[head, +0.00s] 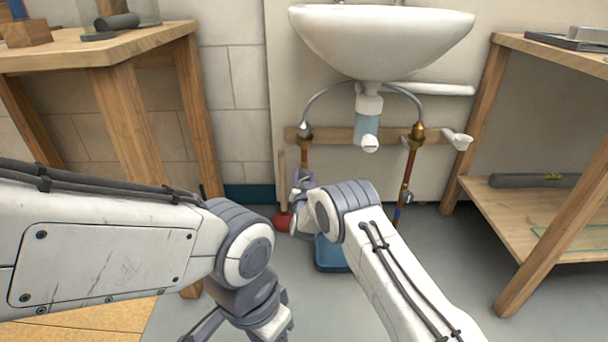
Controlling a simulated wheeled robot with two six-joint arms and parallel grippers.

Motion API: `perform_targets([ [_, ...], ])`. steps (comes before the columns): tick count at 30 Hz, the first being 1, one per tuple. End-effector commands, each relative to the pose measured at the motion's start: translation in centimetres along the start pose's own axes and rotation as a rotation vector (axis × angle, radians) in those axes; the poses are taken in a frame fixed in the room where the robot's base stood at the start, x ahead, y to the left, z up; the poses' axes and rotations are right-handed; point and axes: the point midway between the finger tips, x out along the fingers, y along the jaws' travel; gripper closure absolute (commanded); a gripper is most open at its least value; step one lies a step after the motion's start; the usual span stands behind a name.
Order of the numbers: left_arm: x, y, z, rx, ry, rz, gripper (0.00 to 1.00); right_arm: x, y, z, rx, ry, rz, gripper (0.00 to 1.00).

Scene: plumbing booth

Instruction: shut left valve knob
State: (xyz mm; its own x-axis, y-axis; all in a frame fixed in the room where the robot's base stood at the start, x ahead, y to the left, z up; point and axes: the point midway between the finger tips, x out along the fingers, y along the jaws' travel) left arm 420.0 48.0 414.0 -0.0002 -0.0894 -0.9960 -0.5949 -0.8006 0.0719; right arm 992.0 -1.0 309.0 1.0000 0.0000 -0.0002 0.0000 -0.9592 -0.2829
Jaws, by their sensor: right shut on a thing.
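Two supply pipes rise under the white sink. The left pipe (304,157) has a chrome fitting (304,132) at the wooden rail. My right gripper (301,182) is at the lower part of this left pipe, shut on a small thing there. That thing is mostly hidden by the jaws and wrist; by its place it looks like the left valve knob. How far the knob is turned cannot be told. The right pipe (411,165) has a brass fitting (417,132).
A red plunger (283,220) stands close left of my right gripper. A blue container (329,254) sits on the floor, partly behind my right arm. The sink drain (367,122) hangs between the pipes. Wooden benches stand left (130,130) and right (545,225).

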Motion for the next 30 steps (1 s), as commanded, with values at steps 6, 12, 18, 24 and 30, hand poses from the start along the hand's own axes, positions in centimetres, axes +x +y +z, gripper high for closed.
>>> perform_targets([
  [6,-0.8,0.1,0.0,0.000,0.000,0.000,0.50,0.0,0.0,-0.1,0.194,0.000,0.000,1.00],
  [12,-1.2,0.1,-0.1,0.000,0.000,0.000,0.50,0.0,0.0,0.0,0.342,0.000,0.000,1.00],
  [18,-1.4,0.1,-0.1,0.000,0.000,0.000,0.50,0.0,0.0,0.0,0.443,-0.001,0.001,1.00],
  [24,-1.5,0.1,-0.1,0.000,0.000,0.000,0.50,0.0,0.0,0.0,0.497,-0.001,0.001,1.00],
  [30,-1.5,0.1,-0.1,0.000,0.000,0.000,0.50,0.0,0.0,0.1,0.515,-0.001,0.001,1.00],
])
